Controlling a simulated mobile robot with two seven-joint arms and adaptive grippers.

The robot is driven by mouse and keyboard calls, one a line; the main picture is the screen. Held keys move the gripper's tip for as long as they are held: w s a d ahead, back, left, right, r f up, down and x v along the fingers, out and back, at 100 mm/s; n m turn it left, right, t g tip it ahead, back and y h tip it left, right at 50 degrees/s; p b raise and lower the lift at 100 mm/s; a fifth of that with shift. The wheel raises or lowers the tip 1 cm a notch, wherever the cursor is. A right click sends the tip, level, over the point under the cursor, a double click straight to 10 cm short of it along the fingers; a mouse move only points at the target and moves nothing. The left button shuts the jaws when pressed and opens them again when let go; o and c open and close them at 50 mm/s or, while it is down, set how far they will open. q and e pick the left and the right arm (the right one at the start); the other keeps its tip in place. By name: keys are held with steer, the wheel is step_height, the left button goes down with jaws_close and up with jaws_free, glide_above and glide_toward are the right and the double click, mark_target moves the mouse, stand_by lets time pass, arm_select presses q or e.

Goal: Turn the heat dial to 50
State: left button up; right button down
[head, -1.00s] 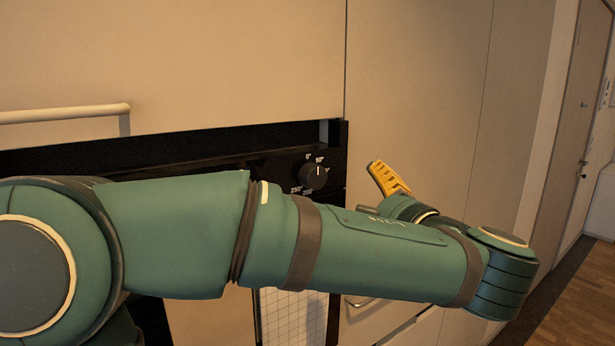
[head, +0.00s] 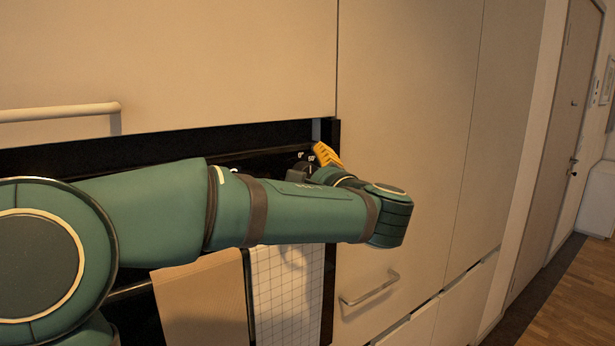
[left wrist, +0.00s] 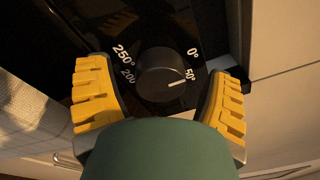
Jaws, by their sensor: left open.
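The heat dial (left wrist: 160,74) is a round black knob on a black panel. In the left wrist view its white pointer line aims to the right, at or close to the 50° mark (left wrist: 190,74). In the head view the dial (head: 300,166) is mostly hidden by my left arm, with only its top and some marks showing. My left gripper (left wrist: 160,80) is open, its yellow fingers on either side of the dial with visible gaps. One yellow finger shows in the head view (head: 327,155). Contact cannot be told. My right gripper is not in view.
A bar handle (head: 60,113) is at upper left, and a drawer handle (head: 370,288) is below right. A checked cloth (head: 290,290) hangs below my arm. The floor (head: 560,290) is clear at right.

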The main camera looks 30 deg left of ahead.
arm_select(q)
steer(key=c, duration=1.2)
steer(key=shift+m+p, duration=0.4)
steer(key=shift+p, duration=0.2)
steer(key=m+p, duration=0.3)
steer(key=p, duration=0.1)
steer(key=m+p, duration=0.3)
steer(key=p, duration=0.1)
steer(key=shift+w+r+g+p, duration=0.1)
steer(key=shift+r+g+p, duration=0.1)
steer(key=shift+g+p, duration=0.15)
steer(key=shift+f+m+p, duration=0.2)
steer(key=shift+m+p, duration=0.7)
steer(key=shift+p, duration=0.1)
steer(key=shift+c, duration=0.2)
